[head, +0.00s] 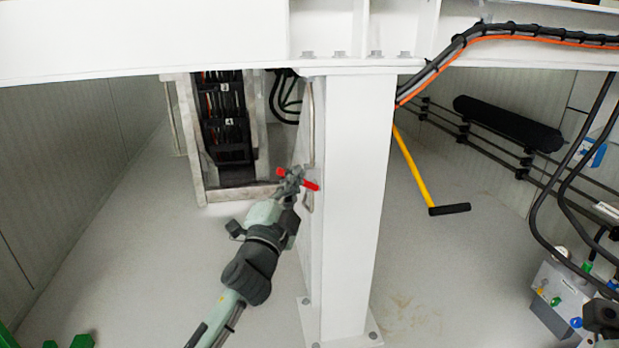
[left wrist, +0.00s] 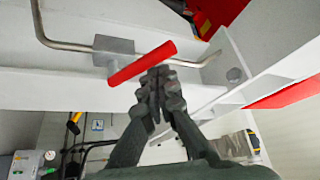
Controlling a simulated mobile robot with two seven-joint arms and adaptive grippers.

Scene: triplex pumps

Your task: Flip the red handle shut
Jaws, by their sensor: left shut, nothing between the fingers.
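The red handle (head: 312,186) is a short red bar on the left side of the white column, partly hidden behind my left gripper (head: 291,177). In the left wrist view the red handle (left wrist: 142,63) slants up to the right across a grey valve block on a thin metal pipe. My left gripper (left wrist: 158,78) is shut and empty, its fingertips close to the handle's right half. I cannot tell whether they touch it.
The white column (head: 352,200) stands right beside my left gripper. A yellow-handled tool (head: 412,168) leans behind it. A metal-framed rack (head: 190,140) stands behind on the left. A grey box with coloured knobs (head: 556,290) is at the lower right. The floor on the left is mostly clear.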

